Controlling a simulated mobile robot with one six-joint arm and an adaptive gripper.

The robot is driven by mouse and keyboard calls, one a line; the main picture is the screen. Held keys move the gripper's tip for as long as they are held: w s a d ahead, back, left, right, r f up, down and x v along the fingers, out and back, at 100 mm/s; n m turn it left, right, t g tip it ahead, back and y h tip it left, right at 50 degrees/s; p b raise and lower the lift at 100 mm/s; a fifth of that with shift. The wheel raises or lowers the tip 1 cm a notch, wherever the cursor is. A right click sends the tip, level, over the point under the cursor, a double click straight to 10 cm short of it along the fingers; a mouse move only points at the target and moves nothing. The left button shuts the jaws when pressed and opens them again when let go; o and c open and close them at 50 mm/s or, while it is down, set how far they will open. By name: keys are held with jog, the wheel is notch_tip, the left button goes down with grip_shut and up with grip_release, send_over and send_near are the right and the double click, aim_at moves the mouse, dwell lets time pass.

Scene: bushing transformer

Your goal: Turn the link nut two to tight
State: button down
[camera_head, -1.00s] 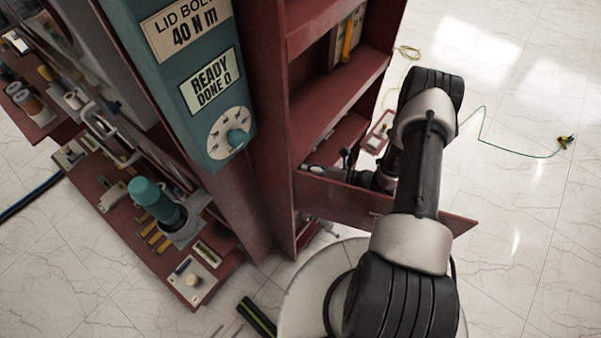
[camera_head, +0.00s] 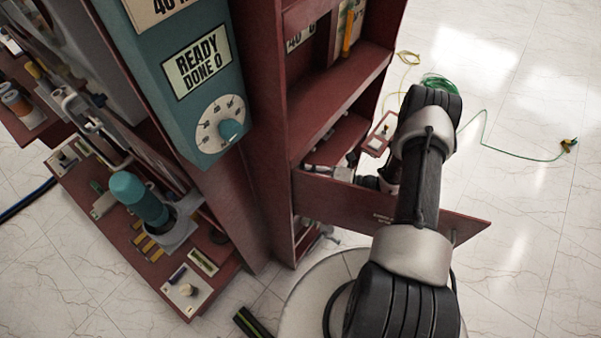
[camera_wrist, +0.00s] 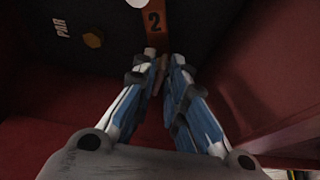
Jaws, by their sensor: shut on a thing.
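In the wrist view my gripper (camera_wrist: 160,66) points into a dark red recess, with its two fingers close together. It is shut on a small tan-brown piece (camera_wrist: 150,52), mostly hidden by the fingertips, which appears to be link nut two. This piece sits at the lower end of an orange link strip (camera_wrist: 154,22) marked "2". A hexagonal brass nut (camera_wrist: 93,38) sits apart to the left, beside the letters "PAR" on the dark panel. In the head view my gripper is low inside the red cabinet (camera_head: 270,140), largely hidden by a panel.
A red panel (camera_head: 335,202) stands across the cabinet's lower opening, close to my arm. A teal box (camera_head: 190,75) reads "READY DONE 0" above a dial (camera_head: 222,125). A teal-topped tool (camera_head: 140,195) stands on the left shelf. Green and yellow cables (camera_head: 490,135) lie on open floor at right.

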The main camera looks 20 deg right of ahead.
dwell(0.5)
jog(key=c, duration=1.8)
grip_release()
jog(key=shift+d, duration=0.1)
jog(key=v, duration=1.1)
jog(key=shift+s+d, duration=0.15)
jog(key=shift+d, duration=0.2)
